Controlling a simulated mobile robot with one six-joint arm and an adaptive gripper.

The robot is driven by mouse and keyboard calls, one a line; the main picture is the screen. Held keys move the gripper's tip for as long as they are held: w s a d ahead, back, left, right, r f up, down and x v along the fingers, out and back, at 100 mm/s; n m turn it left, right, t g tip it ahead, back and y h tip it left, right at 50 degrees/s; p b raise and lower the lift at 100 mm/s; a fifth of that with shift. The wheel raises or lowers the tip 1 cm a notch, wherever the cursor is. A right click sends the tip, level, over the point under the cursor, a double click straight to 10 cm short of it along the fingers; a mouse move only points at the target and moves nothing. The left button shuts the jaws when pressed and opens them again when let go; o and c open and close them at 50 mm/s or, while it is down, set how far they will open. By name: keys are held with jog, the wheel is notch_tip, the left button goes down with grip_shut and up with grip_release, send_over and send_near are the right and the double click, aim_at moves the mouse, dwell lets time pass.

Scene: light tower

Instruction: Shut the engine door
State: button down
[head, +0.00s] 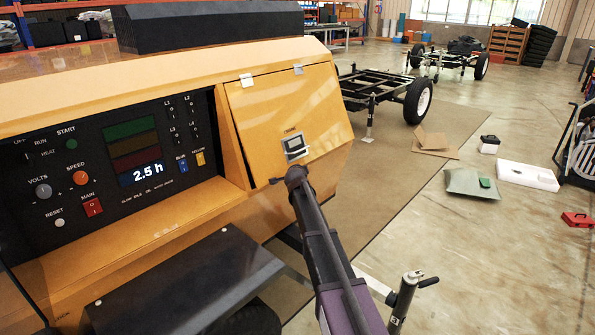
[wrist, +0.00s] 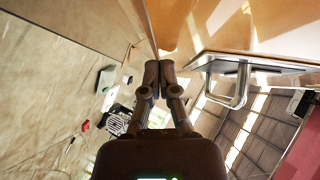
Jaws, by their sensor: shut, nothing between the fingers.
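The engine door (head: 290,95) is a yellow panel at the right end of the yellow housing, with two hinges along its top edge. It stands tilted out at the bottom, with a dark gap along its left side. A silver latch handle (head: 295,146) sits near its lower middle; the latch handle also shows in the wrist view (wrist: 238,88). My gripper (head: 294,172) is just below the latch in the head view. In the wrist view my gripper (wrist: 158,72) has its fingers together, empty, close to the yellow panel; I cannot tell whether they touch it.
The control panel (head: 110,150) with knobs and switches is left of the door. A black box-like cover (head: 185,280) juts out below it. A jack stand (head: 404,300) with a handle stands at the lower right.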

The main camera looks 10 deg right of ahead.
jog(key=shift+d, duration=0.15)
jog(key=d+p+v, duration=0.2)
jog(key=p+v, duration=0.2)
jog(key=v, duration=0.9)
jog(key=shift+s+d+f, duration=0.25)
jog(key=shift+s+d, duration=0.1)
jog(key=shift+d, duration=0.05)
